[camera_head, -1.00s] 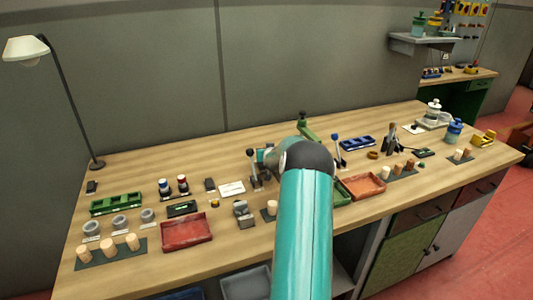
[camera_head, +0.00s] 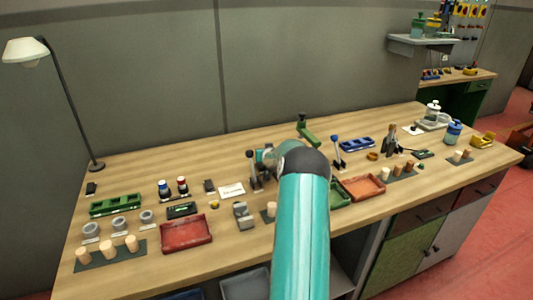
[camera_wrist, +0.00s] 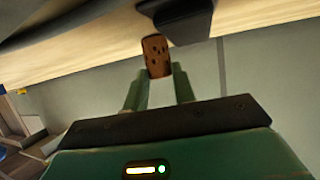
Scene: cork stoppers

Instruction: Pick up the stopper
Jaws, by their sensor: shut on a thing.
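In the wrist view, my gripper (camera_wrist: 160,88) has its two green fingers closed around a brown, speckled cork stopper (camera_wrist: 156,55). The stopper's far end sticks out past the fingertips, close to a dark block-like thing (camera_wrist: 185,24); I cannot tell whether they touch. In the head view, my teal arm covers the middle of the bench, and I cannot make out the held stopper there.
The wooden bench (camera_head: 130,185) holds a dark mat with pale stoppers (camera_head: 108,249) at the front left. A red tray (camera_head: 186,234) and an orange tray (camera_head: 362,187) lie along the front. A lamp (camera_head: 26,50) stands at the left.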

